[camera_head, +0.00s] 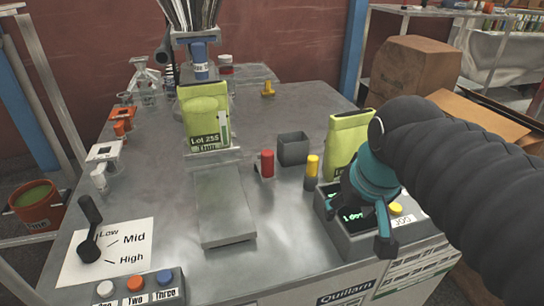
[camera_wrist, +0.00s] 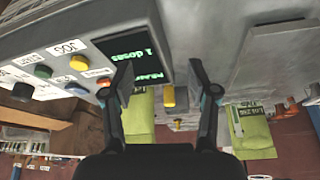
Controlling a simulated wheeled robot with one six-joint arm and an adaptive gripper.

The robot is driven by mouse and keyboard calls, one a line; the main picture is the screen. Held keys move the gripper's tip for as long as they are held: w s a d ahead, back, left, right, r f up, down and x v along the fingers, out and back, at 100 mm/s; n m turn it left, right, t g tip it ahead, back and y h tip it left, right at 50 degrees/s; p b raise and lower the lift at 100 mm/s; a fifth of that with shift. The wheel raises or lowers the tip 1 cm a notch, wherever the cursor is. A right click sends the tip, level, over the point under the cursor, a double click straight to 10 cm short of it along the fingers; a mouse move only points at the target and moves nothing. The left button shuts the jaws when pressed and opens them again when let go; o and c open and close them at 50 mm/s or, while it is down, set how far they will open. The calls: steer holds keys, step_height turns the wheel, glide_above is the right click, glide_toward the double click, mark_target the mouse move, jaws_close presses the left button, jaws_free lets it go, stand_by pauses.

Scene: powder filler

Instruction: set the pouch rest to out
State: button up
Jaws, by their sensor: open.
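A green pouch (camera_head: 205,118) marked Lot 255 stands upright below the filler's spout, on a small pale ledge (camera_head: 213,156) that looks like the pouch rest. A flat grey plate (camera_head: 222,205) lies in front of it; I cannot tell whether it belongs to the rest. The pouch also shows upside down in the wrist view (camera_wrist: 251,130). My gripper (camera_head: 358,224) is open and empty over the control box at the right, well away from the pouch. In the wrist view my two fingers (camera_wrist: 158,75) stand apart with nothing between them held.
The control box (camera_head: 365,243) has a lit display and a yellow button. A second green pouch (camera_head: 346,140) stands behind it. A yellow-topped post (camera_head: 312,170), red cylinder (camera_head: 267,163) and grey cup (camera_head: 293,148) stand mid-table. A black lever (camera_head: 90,230) is at the left.

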steer(key=w+a+r+n+g, duration=0.1)
steer(key=w+a+r, duration=0.2)
steer(key=w, duration=0.3)
steer(key=w+a+r+g, duration=0.1)
steer(key=w+a+r, duration=0.25)
steer(key=w, duration=0.35)
steer(key=n+g, duration=0.2)
steer(key=g, duration=0.1)
glide_above(267, 163)
steer(key=w, duration=0.1)
steer(key=f+b, duration=0.2)
steer(key=f, duration=1.1)
steer(key=shift+w+f, duration=0.15)
steer(key=shift+w, duration=0.05)
jaws_close()
